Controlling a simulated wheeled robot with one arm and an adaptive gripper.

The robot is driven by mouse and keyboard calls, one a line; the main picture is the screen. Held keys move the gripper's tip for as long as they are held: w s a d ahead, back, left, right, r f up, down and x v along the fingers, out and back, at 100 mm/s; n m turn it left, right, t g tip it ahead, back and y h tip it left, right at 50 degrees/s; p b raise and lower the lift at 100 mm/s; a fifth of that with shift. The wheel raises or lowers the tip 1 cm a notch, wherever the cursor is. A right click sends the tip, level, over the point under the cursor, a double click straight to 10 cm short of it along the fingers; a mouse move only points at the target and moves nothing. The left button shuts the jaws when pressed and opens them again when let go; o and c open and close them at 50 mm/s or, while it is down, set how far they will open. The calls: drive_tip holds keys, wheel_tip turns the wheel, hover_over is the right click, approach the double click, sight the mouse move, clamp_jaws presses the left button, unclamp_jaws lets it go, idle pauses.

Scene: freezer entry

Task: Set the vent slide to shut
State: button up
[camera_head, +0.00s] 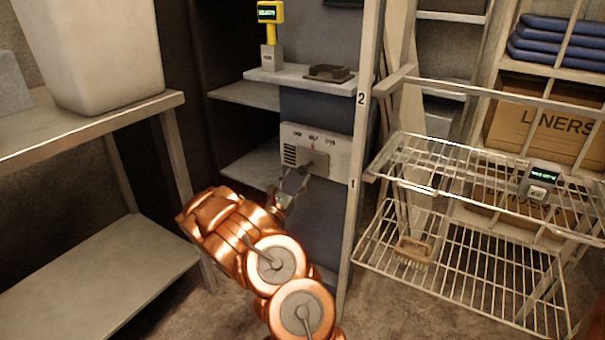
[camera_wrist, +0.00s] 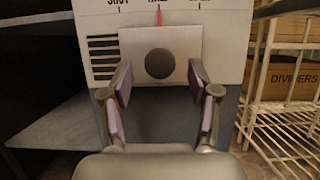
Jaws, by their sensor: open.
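The vent slide's panel (camera_head: 337,148) is a pale plate on the dark cabinet front, with louvre slots at its left and lettering along its top. In the wrist view its labels are cut off at the top; the left one looks like "SHUT". The slide (camera_wrist: 178,43) is a grey plate with a round dark knob (camera_wrist: 159,63). A red pointer (camera_wrist: 159,17) on it stands at the middle mark. My gripper (camera_head: 297,180) is just in front of the panel. In the wrist view its open fingers (camera_wrist: 160,108) stand either side of and below the knob, with nothing between them.
A wire rack (camera_head: 455,165) with a small display device (camera_head: 540,180) stands at the right. A post (camera_head: 358,150) is close right of the panel. A shelf (camera_head: 300,80) with a yellow-topped device (camera_head: 270,12) is above. A steel table (camera_head: 90,125) is at the left.

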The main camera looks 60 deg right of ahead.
sight(301, 172)
drive_tip(key=shift+b+x, duration=0.35)
drive_tip(key=shift+x, duration=1.65)
drive_tip(key=shift+a+r, duration=0.1)
clamp_jaws()
